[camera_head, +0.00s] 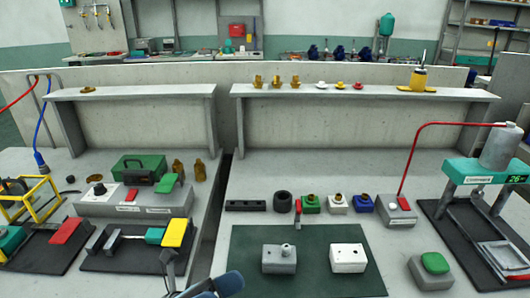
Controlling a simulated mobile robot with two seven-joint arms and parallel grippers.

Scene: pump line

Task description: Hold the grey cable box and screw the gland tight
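The grey cable box (271,262) sits on the dark green mat (245,240) at the front middle. A small grey round gland-like fitting (286,249) shows at its top, right of centre; how far it is screwed in cannot be made out. My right gripper is not in view.
A white box (348,260) with two dark holes stands on the mat right of the grey box. Behind the mat are a red-handled tool (298,213) and small green (311,205), white and blue blocks. A green-button box (431,270) stands right.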

